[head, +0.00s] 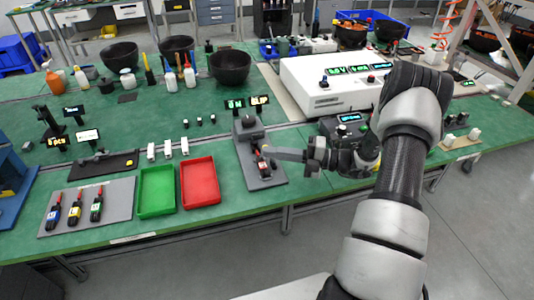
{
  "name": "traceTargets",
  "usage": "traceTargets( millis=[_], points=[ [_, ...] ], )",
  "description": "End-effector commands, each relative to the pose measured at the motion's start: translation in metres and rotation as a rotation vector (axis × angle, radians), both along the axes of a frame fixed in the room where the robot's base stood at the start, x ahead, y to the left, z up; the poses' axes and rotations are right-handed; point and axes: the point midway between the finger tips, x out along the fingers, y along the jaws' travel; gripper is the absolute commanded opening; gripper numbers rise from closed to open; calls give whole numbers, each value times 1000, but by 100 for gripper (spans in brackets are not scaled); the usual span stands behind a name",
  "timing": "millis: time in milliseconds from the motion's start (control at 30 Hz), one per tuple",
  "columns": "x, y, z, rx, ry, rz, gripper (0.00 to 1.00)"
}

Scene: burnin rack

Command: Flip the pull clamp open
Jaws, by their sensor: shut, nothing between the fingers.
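The pull clamp (263,167) appears as a small dark piece with a red and white marking on a grey base plate (265,184) near the front edge of the green bench. A dark round fixture stands behind it on the same plate. My gripper (281,154) reaches in from the right, its fingers shut and empty, with the tips just right of the clamp's upper part. I cannot tell whether they touch it. The clamp is too small to make out its lever position clearly.
A red tray (199,183) and a green tray (157,191) lie left of the plate. A white instrument box (325,87) stands behind my gripper. Small displays (247,102) stand behind the plate.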

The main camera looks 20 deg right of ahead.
Motion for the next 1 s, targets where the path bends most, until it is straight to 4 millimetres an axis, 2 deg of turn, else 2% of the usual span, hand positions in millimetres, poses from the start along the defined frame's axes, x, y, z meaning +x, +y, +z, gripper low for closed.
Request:
traceTargets(
  millis=[67, 367, 700, 1000],
  points=[
    [1, -8, 1, 50, -1, -6, 0],
    [1, -28, -1, 40, 0, -5, 0],
    [1, -50, -11, 40, 1, -4, 0],
    [1, -50, -8, 39, 0, -1, 0]
  ],
)
